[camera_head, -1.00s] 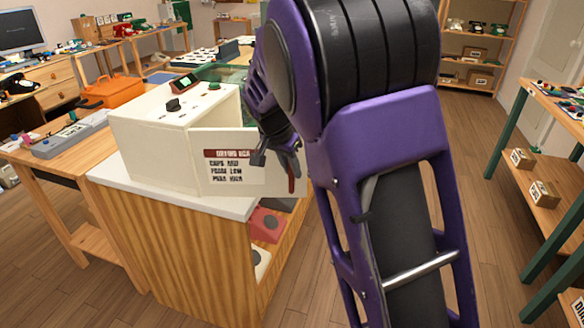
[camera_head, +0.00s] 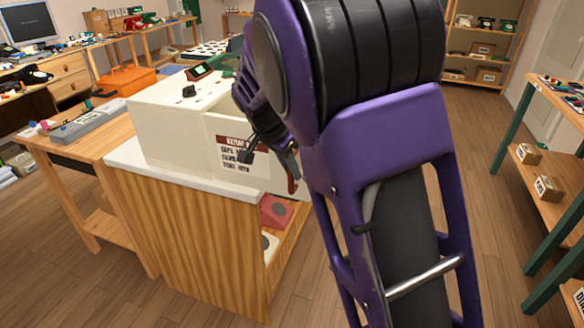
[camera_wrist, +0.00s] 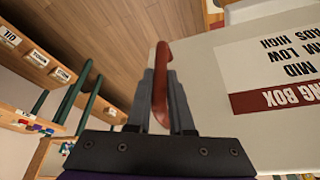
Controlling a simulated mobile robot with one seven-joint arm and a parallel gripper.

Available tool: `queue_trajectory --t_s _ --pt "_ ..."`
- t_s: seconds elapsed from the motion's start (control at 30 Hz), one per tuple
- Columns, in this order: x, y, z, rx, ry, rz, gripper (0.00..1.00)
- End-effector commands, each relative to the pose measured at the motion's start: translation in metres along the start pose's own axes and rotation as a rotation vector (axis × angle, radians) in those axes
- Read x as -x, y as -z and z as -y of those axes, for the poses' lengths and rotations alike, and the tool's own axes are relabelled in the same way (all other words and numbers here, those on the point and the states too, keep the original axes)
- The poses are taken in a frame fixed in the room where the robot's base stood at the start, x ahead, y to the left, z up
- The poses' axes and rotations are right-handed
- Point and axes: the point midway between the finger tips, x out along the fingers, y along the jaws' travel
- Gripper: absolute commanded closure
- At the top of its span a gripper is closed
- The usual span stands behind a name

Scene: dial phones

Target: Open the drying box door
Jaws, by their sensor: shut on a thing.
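The drying box (camera_head: 165,130) is a cream-white box on a wooden cabinet with a white top, left of my arm in the head view. Its door (camera_head: 225,130), with a dark red and white label, stands swung out from the near corner. The door also fills the right of the wrist view (camera_wrist: 210,85). The red-brown handle (camera_wrist: 161,70) sits between my gripper's fingers (camera_wrist: 161,95), which are shut on it. In the head view my gripper (camera_head: 272,160) is partly hidden by my arm, with the handle (camera_head: 292,184) showing below. The box's inside is hidden.
Red and white items (camera_head: 275,210) sit in the cabinet's open side below the door. A workbench (camera_head: 85,150) with a grey device adjoins on the left. A green-legged shelf (camera_head: 545,190) with small boxes stands at the right. Wooden floor between is clear.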

Motion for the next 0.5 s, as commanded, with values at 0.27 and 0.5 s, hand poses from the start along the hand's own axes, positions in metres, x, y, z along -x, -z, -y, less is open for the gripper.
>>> queue_trajectory --t_s 0.27,0.5 --pt "-0.0004 -0.0006 -0.0005 0.002 -0.002 0.001 0.75" --pt "-0.0002 -0.0003 -0.0002 0.001 -0.001 0.001 0.68"
